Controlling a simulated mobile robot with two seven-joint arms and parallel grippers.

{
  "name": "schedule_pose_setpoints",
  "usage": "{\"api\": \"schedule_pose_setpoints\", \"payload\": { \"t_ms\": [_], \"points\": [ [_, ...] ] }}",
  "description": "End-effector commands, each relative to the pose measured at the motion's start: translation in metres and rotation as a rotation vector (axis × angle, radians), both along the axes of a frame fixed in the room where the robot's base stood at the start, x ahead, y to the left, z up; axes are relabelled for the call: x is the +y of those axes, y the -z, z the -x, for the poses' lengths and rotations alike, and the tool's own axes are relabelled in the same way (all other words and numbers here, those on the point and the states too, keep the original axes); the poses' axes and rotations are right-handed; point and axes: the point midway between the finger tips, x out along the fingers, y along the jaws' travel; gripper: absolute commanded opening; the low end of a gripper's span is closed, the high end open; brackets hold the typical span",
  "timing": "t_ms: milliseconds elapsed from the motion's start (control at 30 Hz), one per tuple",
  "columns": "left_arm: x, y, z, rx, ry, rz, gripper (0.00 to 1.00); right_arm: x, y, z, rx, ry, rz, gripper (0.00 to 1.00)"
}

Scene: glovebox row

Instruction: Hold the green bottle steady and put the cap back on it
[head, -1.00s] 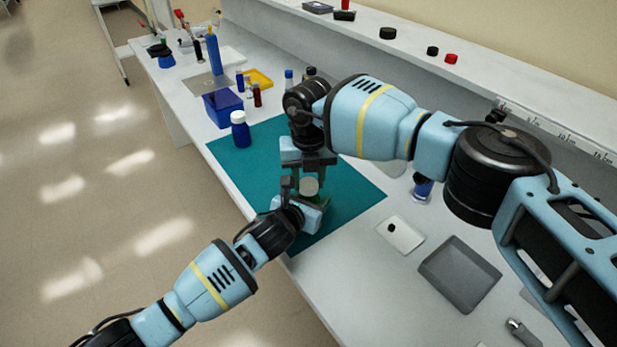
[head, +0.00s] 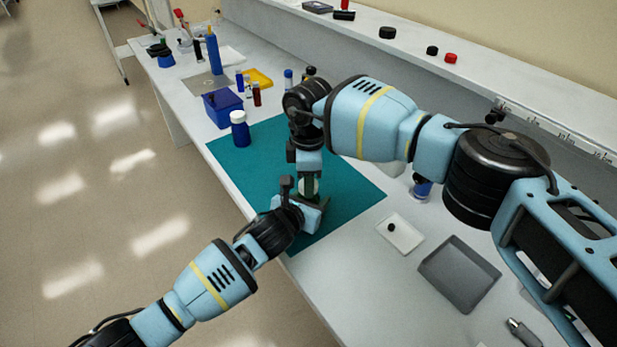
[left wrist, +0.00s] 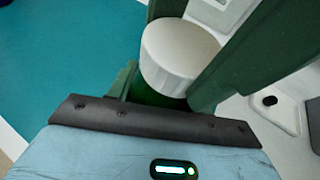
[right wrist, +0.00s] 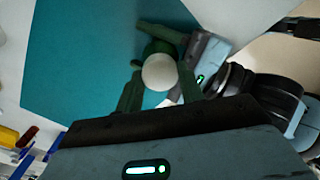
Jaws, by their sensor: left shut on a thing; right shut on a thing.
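The green bottle (right wrist: 157,47) stands over the teal mat (head: 345,195), mostly hidden by the grippers in the head view. My left gripper (head: 303,199) is shut on it from the near left. The white cap (left wrist: 180,58) is directly above the bottle, with green showing just below it in the left wrist view. It also shows in the right wrist view (right wrist: 160,72), between the fingers of my right gripper (right wrist: 159,84). The right gripper is shut on the cap from above. I cannot tell whether the cap is seated on the threads.
A blue bottle with a white lid (head: 240,130) and a blue box (head: 222,107) stand left of the arms. A small white tray (head: 400,233) holding a black piece and a grey tray (head: 459,272) lie at right. The mat's right part is clear.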

Motion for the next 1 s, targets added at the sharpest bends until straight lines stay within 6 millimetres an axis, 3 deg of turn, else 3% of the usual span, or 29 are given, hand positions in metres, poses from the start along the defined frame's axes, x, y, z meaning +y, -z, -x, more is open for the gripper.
{"api": "schedule_pose_setpoints", "payload": {
  "t_ms": [167,300,333,533,833,1000],
  "points": [
    [0.001,0.001,0.0,0.002,-0.002,-0.002,0.0,0.0,0.0,0.0,0.0,0.251,-0.001,0.17],
    [0.001,0.001,0.0,0.002,-0.002,-0.002,0.0,0.0,0.0,0.0,0.0,0.249,-0.001,0.17],
    [0.001,0.001,0.0,0.002,-0.002,-0.002,0.0,0.0,0.0,0.0,0.0,0.249,-0.001,0.39],
    [0.001,0.001,0.0,0.002,-0.002,-0.002,0.0,0.0,0.0,0.0,0.0,0.248,-0.001,0.63],
    [0.001,0.001,0.0,0.002,-0.002,-0.002,0.0,0.0,-0.002,0.0,0.0,0.247,-0.001,0.63],
    [0.001,0.001,0.0,0.002,-0.001,-0.002,0.0,0.0,-0.02,0.0,-0.001,0.246,-0.002,0.63]
  ]
}}
